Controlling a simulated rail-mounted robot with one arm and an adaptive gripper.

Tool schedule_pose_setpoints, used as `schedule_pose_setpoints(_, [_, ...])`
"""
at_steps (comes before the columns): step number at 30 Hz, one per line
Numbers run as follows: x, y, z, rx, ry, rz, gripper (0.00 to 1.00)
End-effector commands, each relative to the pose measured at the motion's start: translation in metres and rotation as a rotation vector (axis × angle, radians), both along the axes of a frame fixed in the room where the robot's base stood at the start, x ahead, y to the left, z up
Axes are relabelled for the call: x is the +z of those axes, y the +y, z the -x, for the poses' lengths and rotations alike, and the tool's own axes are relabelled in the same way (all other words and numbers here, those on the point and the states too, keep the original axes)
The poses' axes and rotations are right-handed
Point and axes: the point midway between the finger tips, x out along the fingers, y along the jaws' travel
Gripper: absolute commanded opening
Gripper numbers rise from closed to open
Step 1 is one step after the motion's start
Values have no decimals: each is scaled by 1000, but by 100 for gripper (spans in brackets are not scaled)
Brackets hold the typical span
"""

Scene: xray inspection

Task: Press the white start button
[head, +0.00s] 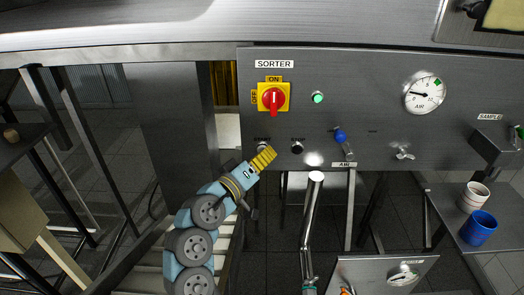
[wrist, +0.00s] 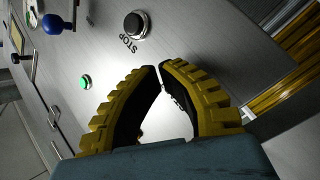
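The START button (head: 262,147) is on the grey panel below its label in the head view, partly hidden by my gripper. My gripper (head: 270,153) reaches up from the lower left with its yellow fingertips beside the button; I cannot tell whether they touch it. In the wrist view, the finger tips of my gripper (wrist: 159,67) come together with nothing visible held. The black STOP button (head: 297,147) is just right of START, and also shows above the fingertips in the wrist view (wrist: 135,25).
A red rotary switch (head: 273,98) on a yellow plate and a lit green lamp (head: 317,97) are above the buttons. A blue-knobbed lever (head: 341,138) sticks out to the right. White (head: 474,195) and blue (head: 479,228) cups stand on a shelf at right.

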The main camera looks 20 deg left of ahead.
Motion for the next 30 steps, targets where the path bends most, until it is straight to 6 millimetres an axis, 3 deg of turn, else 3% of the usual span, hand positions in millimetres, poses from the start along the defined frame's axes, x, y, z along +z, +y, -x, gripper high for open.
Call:
schedule_pose_setpoints(7, [0,-2,6,0,-1,0,0])
schedule_pose_setpoints(30, [-1,-22,56,-1,1,1,0])
